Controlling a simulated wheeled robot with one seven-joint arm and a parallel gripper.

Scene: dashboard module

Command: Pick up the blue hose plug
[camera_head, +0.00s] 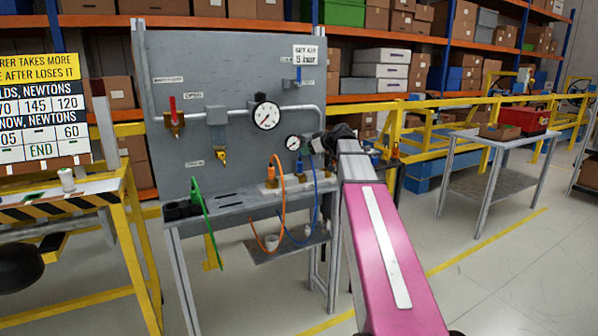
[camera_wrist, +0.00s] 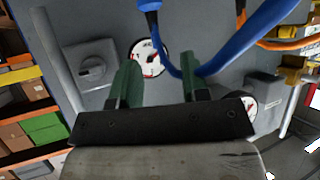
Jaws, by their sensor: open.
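The blue hose (camera_head: 316,205) hangs in a loop in front of the grey panel. A blue fitting, apparently its plug (camera_head: 299,167), shows at the bench's back edge in the head view. In the wrist view a thick dark-blue end, likely the plug (camera_wrist: 149,5), is at the top edge, cut off by the frame. The hose curves down from it and passes near the right finger. My gripper (camera_wrist: 162,62) is open, its two green fingers apart, with no plug between them. In the head view my gripper (camera_head: 320,145) is beside the small gauge, partly hidden by its own wrist.
The panel (camera_head: 220,60) carries a large gauge (camera_head: 266,115), a small gauge (camera_head: 293,142), pipes and valves. A narrow bench shelf (camera_head: 235,200) runs below. Floor at right is clear before a side table (camera_head: 500,143).

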